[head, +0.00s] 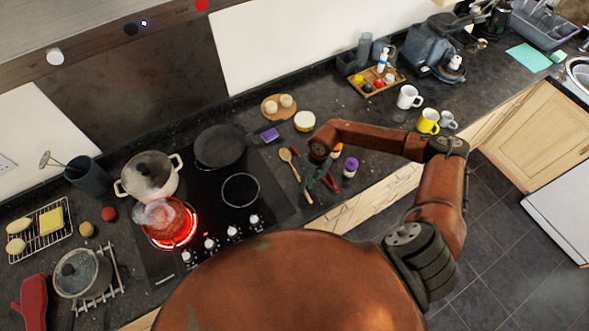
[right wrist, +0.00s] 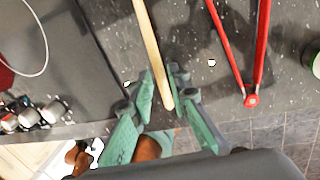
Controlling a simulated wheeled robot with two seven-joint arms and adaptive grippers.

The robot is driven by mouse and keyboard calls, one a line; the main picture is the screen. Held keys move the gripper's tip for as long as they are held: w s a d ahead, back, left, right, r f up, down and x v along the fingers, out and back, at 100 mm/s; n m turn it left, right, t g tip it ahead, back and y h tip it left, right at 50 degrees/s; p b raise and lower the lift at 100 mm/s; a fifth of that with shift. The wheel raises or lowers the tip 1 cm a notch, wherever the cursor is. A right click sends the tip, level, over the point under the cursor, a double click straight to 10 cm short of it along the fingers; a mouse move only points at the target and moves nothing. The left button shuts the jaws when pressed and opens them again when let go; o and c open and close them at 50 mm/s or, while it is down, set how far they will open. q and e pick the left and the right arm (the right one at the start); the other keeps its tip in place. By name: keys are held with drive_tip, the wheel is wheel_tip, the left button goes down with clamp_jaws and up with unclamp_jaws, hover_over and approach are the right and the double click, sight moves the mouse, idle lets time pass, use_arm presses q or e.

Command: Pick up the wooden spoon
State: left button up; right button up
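The wooden spoon (head: 295,172) lies on the dark granite counter right of the hob, its bowl toward the wall and its handle toward the front edge. In the right wrist view its pale handle (right wrist: 152,50) runs down between my fingers. My right gripper (head: 314,180) is over the handle end, pointing down. In the right wrist view its green fingers (right wrist: 162,84) stand either side of the handle with a narrow gap, apparently open; contact is not clear. The spoon's bowl is outside the wrist view. My left gripper is not in view.
A red-handled tool (right wrist: 238,60) lies just right of the spoon. A purple-lidded jar (head: 350,166) stands beyond it. The counter's front edge is close.

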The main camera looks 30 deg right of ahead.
drive_tip(key=shift+a+f, duration=0.15)
drive_tip(key=shift+f, duration=0.55)
drive_tip(key=shift+c, duration=0.4)
clamp_jaws()
drive_tip(key=shift+r, duration=0.1)
